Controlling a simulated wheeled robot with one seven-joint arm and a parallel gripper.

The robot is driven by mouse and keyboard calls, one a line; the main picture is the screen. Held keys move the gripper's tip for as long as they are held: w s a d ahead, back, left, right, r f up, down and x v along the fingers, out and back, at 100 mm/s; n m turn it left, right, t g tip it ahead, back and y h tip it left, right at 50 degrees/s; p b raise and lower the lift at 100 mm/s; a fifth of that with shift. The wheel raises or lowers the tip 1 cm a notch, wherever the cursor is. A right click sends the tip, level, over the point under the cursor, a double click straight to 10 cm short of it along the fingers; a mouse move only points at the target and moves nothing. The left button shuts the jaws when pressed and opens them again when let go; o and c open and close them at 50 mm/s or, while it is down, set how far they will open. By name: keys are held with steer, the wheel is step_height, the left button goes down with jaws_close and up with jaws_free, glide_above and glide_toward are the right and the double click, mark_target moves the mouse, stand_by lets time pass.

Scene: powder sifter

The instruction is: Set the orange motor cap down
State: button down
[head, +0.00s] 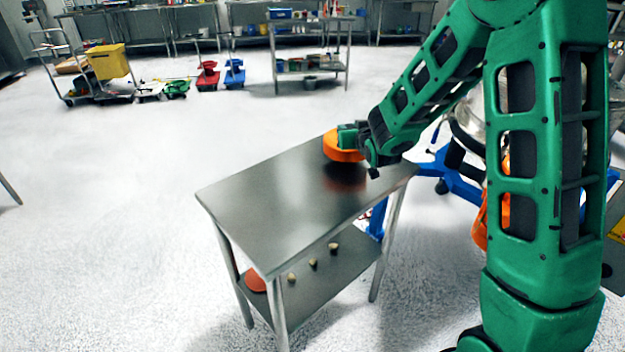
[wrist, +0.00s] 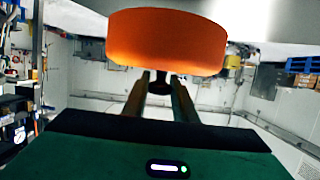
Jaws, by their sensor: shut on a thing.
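The orange motor cap (head: 339,149) is a round, thick disc. In the head view it is above the far end of the steel table (head: 278,205), with a dark reddish reflection below it on the tabletop. It appears a little above the surface. My gripper (head: 362,140) is at the cap's right side and shut on it; my arm hides part of this. In the wrist view the cap (wrist: 168,42) fills the top middle, beyond the two fingers (wrist: 160,88). The exact grip point is hard to see.
The tabletop is otherwise bare. Its lower shelf (head: 325,272) holds an orange-red object (head: 255,281) and several small tan pieces. A machine on a blue wheeled base (head: 455,183) stands right of the table. Open floor lies left.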

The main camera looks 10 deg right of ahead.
steer(key=s+a+r, duration=0.7)
steer(key=a, duration=0.4)
steer(key=w+d+f, duration=0.2)
steer(key=d, duration=0.1)
steer(key=w+d+f, duration=0.2)
steer(key=d, duration=0.1)
steer(key=w+d+f, duration=0.2)
steer(key=d+f, duration=0.1)
steer(key=shift+w+d, duration=0.1)
steer(key=shift+d, duration=0.2)
steer(key=shift+f, duration=2.05)
steer(key=c, duration=1.4)
jaws_free()
steer(key=shift+c, duration=0.2)
